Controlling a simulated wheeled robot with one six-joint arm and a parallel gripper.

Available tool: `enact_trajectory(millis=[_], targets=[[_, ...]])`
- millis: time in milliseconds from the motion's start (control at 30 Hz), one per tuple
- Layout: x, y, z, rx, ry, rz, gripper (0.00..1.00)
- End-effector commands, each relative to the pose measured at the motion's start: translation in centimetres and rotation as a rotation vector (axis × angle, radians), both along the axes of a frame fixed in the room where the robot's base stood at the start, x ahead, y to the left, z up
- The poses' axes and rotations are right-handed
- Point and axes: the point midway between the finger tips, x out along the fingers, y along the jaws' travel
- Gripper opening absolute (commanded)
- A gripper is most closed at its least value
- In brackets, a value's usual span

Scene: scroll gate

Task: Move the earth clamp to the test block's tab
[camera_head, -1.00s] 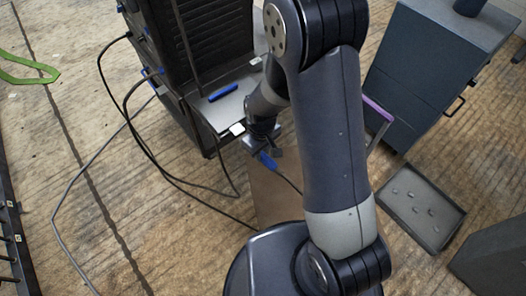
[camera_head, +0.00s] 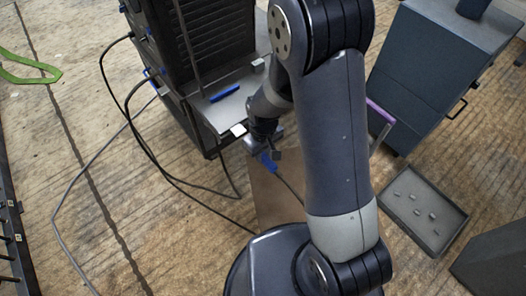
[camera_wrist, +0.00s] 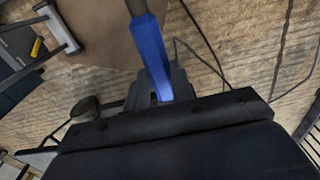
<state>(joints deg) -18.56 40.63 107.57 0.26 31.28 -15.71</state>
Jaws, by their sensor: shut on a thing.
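My gripper (camera_head: 264,146) is shut on the blue-handled earth clamp (camera_head: 268,163) in the head view, in front of the machine's shelf and above a brown panel. A dark cable runs from the clamp down to the right, behind my arm. In the wrist view the blue handle (camera_wrist: 152,58) rises from between my gripper's jaws (camera_wrist: 157,92). The clamp's jaws cannot be made out. I cannot pick out the test block or its tab with certainty.
A black machine (camera_head: 215,45) has a grey shelf (camera_head: 228,108) with a blue bar on it. Black cables (camera_head: 150,165) loop over the wood floor to its left. A dark cabinet (camera_head: 430,75) and a tray of small pieces (camera_head: 447,222) stand right. The brown panel (camera_head: 270,200) lies below the clamp.

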Motion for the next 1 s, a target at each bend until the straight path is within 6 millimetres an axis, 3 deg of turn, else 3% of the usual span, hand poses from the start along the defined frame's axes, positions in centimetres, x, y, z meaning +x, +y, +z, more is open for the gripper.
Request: enact_trajectory(millis=[1000], targets=[[1.5, 1.0, 0.0, 0.001, -0.001, 0.000, 0.00]])
